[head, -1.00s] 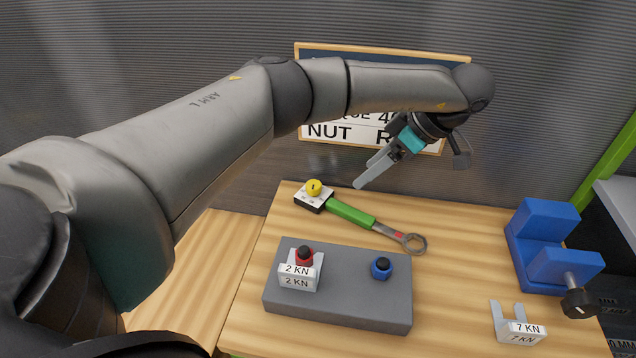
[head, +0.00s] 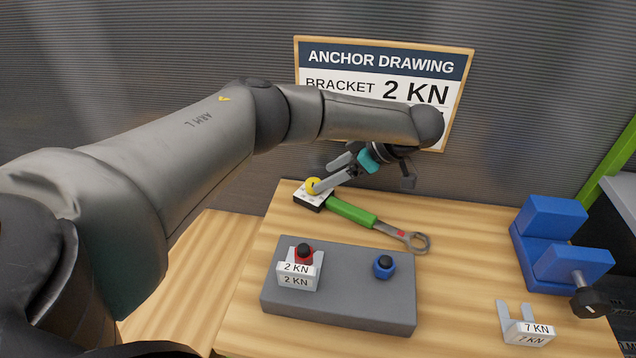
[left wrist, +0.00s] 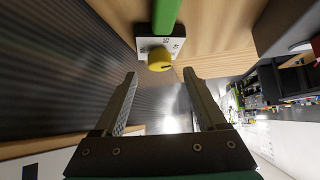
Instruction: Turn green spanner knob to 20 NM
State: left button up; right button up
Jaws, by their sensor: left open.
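The green spanner (head: 352,212) lies on the wooden table, its ring end to the right. Its yellow knob (head: 313,186) sits on a white dial block (head: 310,199) at the left end. In the left wrist view the yellow knob (left wrist: 159,60) shows a dark pointer mark, ahead of the fingertips; the dial's numbers are too small to read surely. My left gripper (head: 330,172) is open, its fingers pointing at the knob; in the left wrist view the open fingers (left wrist: 160,76) have nothing between them. In the head view one finger partly overlaps the knob. My right gripper is not in view.
A grey block (head: 340,312) in front holds a red-collared post with a 2 KN bracket (head: 297,281) and a blue-collared post (head: 384,267). A 7 KN bracket (head: 526,330) and a blue vise (head: 550,250) stand right. An anchor drawing board (head: 350,70) is behind.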

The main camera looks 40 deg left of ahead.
aim_at(315, 182)
pick_arm(q)
jog(key=shift+x, duration=2.15)
jog(key=shift+c, duration=0.3)
grip_shut()
